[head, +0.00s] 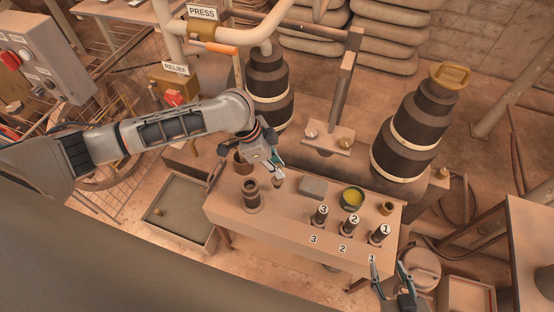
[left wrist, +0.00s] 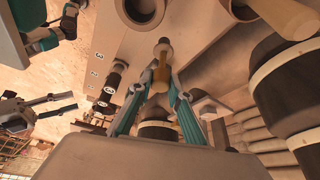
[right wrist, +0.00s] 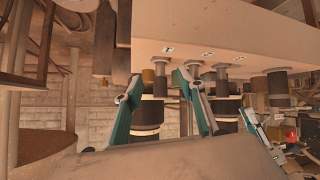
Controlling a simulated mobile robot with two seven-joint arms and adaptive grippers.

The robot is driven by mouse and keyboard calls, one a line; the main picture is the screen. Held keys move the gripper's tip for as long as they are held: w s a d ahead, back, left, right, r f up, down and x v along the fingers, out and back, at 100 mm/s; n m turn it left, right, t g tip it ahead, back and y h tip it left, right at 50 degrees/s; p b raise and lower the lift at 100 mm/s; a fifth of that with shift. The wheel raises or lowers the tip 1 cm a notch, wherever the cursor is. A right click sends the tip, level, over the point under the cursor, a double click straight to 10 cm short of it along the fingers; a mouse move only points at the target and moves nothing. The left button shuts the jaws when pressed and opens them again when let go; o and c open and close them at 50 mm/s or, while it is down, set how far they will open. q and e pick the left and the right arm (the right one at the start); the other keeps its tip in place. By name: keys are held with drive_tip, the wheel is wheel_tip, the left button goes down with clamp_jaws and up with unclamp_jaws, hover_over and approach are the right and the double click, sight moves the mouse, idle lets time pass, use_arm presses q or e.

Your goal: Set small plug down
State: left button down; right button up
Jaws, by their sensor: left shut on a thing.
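My left gripper (head: 276,172) is low over the back left part of the bench (head: 300,240). In the left wrist view its fingers are closed around a tan piece, the small plug (left wrist: 160,86). A short dark cylinder (left wrist: 163,48) shows just past the fingertips; I cannot tell whether it is part of the plug. In the head view the fingers mostly hide the plug, and I cannot tell whether it touches the bench. My right gripper (head: 388,272) is open and empty in front of the bench's right end, near label 1.
A dark stepped cylinder (head: 252,196) and a brown cup (head: 243,162) stand near my left gripper. Large stepped columns (head: 410,135) stand behind.

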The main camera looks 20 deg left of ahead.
use_arm(q)
drive_tip(key=w+f, duration=0.1)
drive_tip(key=w+a+f+b, duration=0.1)
drive_tip(key=w, duration=0.1)
drive_tip(key=w+f+b, duration=0.1)
drive_tip(key=shift+w+a+f, duration=0.15)
drive_tip(key=shift+a+f, duration=0.2)
drive_tip(key=shift+a, duration=0.05)
use_arm(e)
drive_tip(key=shift+w+f, duration=0.2)
drive_tip(key=shift+w, duration=0.15)
use_arm(q)
drive_tip(key=c, duration=2)
unclamp_jaws()
drive_tip(key=shift+c, duration=0.2)
drive_tip(key=shift+o, duration=0.8)
use_arm(e)
drive_tip(key=shift+s+a+f, duration=0.15)
drive_tip(key=shift+s+f, duration=0.3)
